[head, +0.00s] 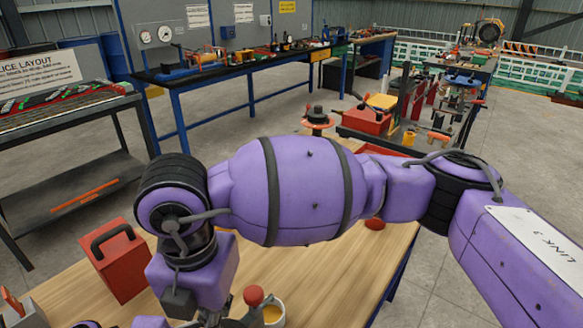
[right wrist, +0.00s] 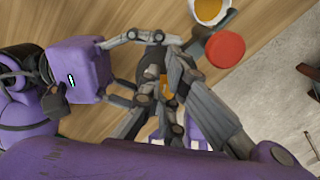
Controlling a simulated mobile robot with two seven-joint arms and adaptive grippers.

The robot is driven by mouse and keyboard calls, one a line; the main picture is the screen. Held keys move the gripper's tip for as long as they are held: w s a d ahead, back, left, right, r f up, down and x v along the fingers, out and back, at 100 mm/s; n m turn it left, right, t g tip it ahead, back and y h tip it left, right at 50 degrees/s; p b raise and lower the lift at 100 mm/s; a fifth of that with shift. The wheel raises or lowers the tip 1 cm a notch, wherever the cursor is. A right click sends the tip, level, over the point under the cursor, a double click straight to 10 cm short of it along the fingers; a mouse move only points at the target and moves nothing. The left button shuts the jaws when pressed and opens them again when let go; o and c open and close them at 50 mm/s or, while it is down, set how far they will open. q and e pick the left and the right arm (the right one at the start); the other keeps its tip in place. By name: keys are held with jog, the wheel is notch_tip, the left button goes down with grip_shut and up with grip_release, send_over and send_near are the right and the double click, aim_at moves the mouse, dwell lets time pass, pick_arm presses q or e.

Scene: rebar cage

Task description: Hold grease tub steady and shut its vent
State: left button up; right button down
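In the right wrist view, a small orange patch (right wrist: 168,86) and a dark piece (right wrist: 151,64) show between grey fingers. They may belong to the grease tub, but most of it is hidden and I cannot identify its vent. My right gripper (right wrist: 167,105) has its fingers on both sides of the orange patch; contact is unclear. My left gripper (right wrist: 130,62) comes in from the left with its fingers around or beside the dark piece. In the head view my right arm covers most of the table, and both fingertip pairs are hidden or cut off.
A pale cup of orange-yellow stuff (head: 272,315) stands beside a red round knob (head: 253,295). A red box with a black handle (head: 116,262) stands at the left of the wooden table (head: 330,262). A small red piece (head: 375,223) lies near the right edge.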

jog(key=shift+f, duration=0.1)
dwell(0.3)
jog(key=shift+w+a, duration=0.15)
jog(key=shift+w, duration=0.2)
notch_tip(320, 180, up, 6)
dwell(0.4)
